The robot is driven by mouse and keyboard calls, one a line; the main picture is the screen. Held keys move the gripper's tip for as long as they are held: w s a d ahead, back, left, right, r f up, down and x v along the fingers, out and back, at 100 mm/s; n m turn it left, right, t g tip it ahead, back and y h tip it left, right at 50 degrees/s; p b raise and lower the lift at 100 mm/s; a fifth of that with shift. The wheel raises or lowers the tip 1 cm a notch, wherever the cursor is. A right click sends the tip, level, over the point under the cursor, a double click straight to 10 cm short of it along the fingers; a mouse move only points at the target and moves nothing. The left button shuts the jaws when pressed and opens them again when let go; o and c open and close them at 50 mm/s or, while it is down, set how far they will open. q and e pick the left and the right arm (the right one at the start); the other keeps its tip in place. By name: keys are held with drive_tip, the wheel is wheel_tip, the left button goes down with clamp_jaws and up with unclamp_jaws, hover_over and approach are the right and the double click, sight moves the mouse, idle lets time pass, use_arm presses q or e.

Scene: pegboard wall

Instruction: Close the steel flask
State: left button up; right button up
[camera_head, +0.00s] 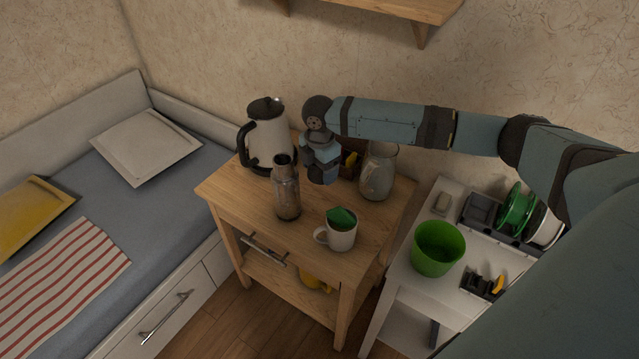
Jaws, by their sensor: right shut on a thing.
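The steel flask (287,198) stands upright near the front left of the wooden cart's top. A dark lid (284,160) shows at its mouth, in line with the neck. I cannot tell whether the lid is seated or only held there. My right gripper (298,157) is at the right side of the flask's top, shut on what looks like the dark lid. The fingertips are small and dark, so the exact contact is unclear. My left gripper is not in view.
On the wooden cart (222,192), a kettle (267,140) stands behind the flask, a glass jar (379,172) at the right, and a white mug (341,238) with something green in front. A green bucket (437,250) stands on the white table at right. A bed lies left.

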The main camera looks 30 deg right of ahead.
wheel_tip(320, 180, up, 5)
drive_tip(key=shift+r, duration=0.1)
idle(0.4)
